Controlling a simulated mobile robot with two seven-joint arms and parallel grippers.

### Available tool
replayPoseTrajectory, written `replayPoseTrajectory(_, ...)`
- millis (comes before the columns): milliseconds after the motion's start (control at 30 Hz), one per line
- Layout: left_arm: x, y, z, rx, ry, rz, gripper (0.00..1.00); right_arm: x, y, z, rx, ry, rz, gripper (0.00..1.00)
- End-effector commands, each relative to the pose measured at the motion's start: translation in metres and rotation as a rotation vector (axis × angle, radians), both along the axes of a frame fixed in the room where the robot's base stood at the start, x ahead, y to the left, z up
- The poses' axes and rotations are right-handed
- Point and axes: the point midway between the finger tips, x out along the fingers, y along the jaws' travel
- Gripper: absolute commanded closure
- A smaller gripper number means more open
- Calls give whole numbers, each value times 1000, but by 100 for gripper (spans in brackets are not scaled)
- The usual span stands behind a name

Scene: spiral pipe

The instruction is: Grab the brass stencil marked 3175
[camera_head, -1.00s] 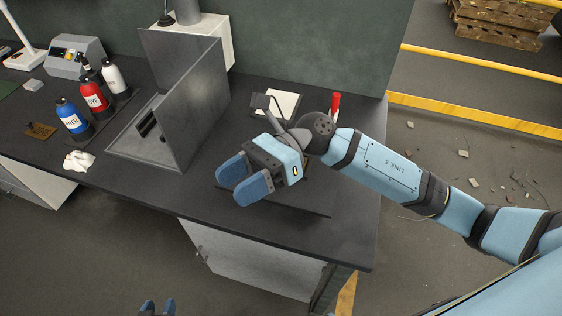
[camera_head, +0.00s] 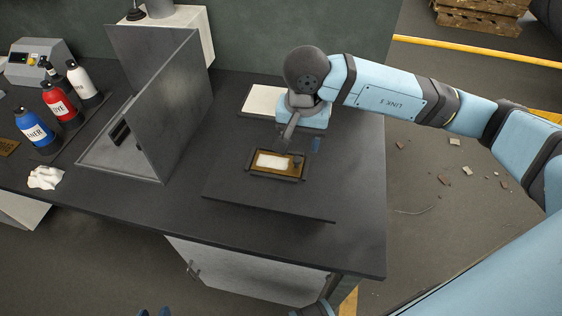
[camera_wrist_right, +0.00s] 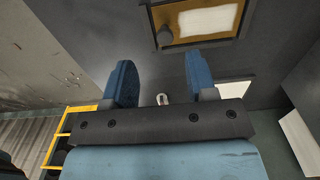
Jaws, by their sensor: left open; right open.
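A small brass-coloured plate (camera_head: 8,147) lies on the bench at the far left edge of the head view, partly cut off; no marking is readable. A second brass-coloured piece (camera_head: 256,172) with a pale centre sits in a dark frame on a black board. It also shows in the right wrist view (camera_wrist_right: 187,42). My right gripper (camera_wrist_right: 161,80) is open and empty, pointing down close to this framed piece; in the head view the wrist hides most of it. My left gripper (camera_head: 154,311) is open, only its blue fingertips showing at the bottom edge.
An open grey metal box (camera_head: 170,110) with a raised panel stands mid-bench. Blue, red and white bottles (camera_head: 34,127) stand in a row to its left, near a white crumpled cloth (camera_head: 45,177). A pale pad (camera_head: 262,100) lies behind the black board (camera_head: 235,190).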

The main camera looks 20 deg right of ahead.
Motion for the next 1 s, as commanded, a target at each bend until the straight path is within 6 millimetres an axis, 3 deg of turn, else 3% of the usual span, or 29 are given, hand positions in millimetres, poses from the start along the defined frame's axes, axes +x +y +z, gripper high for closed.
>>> replayPoseTrajectory(267,2,1,2,5,-4,-2,57,1,1,-24,1,2,0,48)
replayPoseTrajectory(600,2,-1,5,-1,-9,1,57,6,1,-68,3,2,0,48)
replayPoseTrajectory(867,2,-4,5,-7,-8,4,57,6,1,-71,2,0,0,48)
replayPoseTrajectory(1000,1,-4,5,-6,-6,4,57,6,1,-71,2,0,0,78)
